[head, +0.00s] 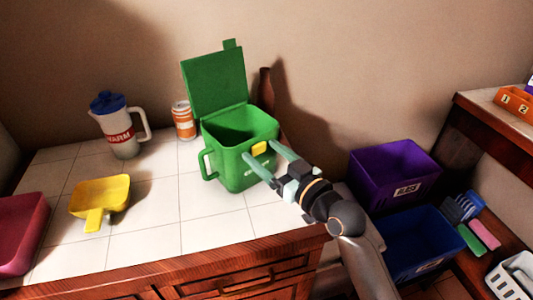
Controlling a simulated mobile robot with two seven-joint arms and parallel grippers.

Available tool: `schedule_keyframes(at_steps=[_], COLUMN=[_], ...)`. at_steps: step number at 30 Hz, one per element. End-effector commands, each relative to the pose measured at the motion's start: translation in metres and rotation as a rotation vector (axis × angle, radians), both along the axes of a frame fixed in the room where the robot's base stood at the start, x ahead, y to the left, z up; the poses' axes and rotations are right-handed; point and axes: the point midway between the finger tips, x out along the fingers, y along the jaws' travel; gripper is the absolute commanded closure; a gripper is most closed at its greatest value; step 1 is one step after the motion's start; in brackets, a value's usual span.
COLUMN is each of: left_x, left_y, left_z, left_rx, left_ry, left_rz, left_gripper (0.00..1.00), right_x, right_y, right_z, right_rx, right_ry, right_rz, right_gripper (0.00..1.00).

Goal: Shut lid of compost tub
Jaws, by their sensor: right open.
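The green compost tub (240,173) stands upright on the white tiled counter. Its lid (216,83) is raised and tilts back at the rear of the tub, so the opening shows. A handle is on the tub's left side and a yellow latch (259,148) is on its front. My right gripper (264,157) is open, with its greenish fingertips at the front right of the tub, near the yellow latch. I cannot tell whether they touch the tub. My left gripper is not in view.
A brown bottle (265,88) stands behind the tub. An orange can (184,121) and a white jug (118,128) with a blue lid stand to the left. A yellow scoop (101,197) and a red bin (22,232) lie further left. Purple (393,172) and blue (420,240) bins are right.

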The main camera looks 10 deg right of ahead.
Motion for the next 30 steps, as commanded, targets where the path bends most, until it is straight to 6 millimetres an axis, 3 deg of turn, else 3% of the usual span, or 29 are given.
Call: schedule_keyframes(at_steps=[7,11,21,30], left_x=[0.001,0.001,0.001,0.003], left_y=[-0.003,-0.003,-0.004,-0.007], left_z=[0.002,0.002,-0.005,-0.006], left_rx=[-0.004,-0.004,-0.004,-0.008], left_ry=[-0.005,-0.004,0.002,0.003], left_rz=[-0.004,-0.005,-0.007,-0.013], left_gripper=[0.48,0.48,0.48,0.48], right_x=[-0.002,-0.013,-0.075,-0.108], right_y=[-0.001,-0.006,-0.034,-0.05], right_z=[0.0,-0.001,-0.002,-0.001], right_rx=[0.0,-0.001,-0.005,-0.001], right_ry=[-0.001,0.0,0.003,0.0], right_rz=[0.0,-0.001,0.001,0.0], right_gripper=[0.25,0.25,0.25,0.25])
